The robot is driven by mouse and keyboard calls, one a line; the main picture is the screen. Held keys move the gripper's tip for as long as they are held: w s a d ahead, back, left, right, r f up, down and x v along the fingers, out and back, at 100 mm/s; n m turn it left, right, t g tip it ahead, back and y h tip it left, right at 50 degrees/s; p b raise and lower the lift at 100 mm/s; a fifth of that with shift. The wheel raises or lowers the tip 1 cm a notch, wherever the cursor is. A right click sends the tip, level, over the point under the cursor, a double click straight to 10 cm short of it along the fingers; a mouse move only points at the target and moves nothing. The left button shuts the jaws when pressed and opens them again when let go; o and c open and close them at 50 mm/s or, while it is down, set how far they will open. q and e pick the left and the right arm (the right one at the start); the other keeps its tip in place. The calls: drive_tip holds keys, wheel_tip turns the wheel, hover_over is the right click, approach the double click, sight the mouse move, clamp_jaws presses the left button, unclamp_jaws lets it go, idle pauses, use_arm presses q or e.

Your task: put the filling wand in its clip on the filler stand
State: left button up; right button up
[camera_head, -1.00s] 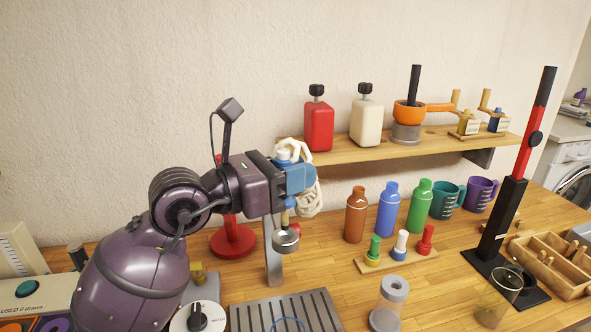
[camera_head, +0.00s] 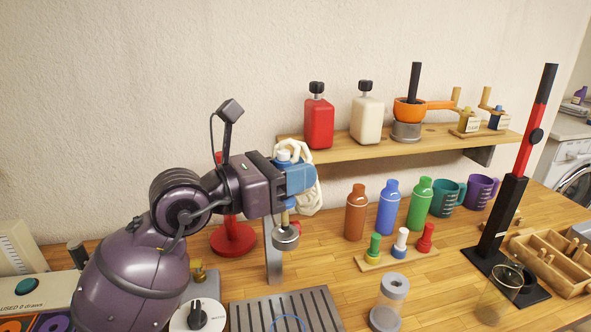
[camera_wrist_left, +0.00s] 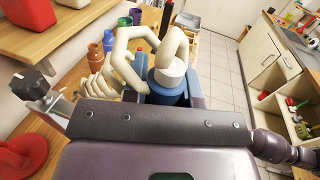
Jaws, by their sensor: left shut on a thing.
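My left gripper (camera_head: 298,178) is shut on the filling wand, with blue fingers around its upper part. The wand's white top (camera_wrist_left: 172,72) shows between the fingers in the left wrist view. Its metal bell-shaped end (camera_head: 285,238) hangs below the gripper in the head view, in front of the filler stand's grey metal post (camera_head: 273,262). The wand looks about upright. A cream hose (camera_head: 308,200) loops behind the gripper, and its loops (camera_wrist_left: 128,60) also show in the left wrist view. The clip is hidden or cannot be made out. My right gripper is not in view.
A slotted metal drip tray (camera_head: 325,297) lies below. A red round-based stand (camera_head: 232,240) is behind my arm. A wooden shelf (camera_head: 350,150) holds a red flask (camera_head: 319,122) and a cream one.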

use_arm(q)
drive_tip(key=shift+f, duration=0.35)
drive_tip(key=shift+f+b, duration=0.5)
drive_tip(key=shift+f, duration=0.3)
drive_tip(key=shift+f+b, duration=0.2)
drive_tip(key=shift+b, duration=0.1)
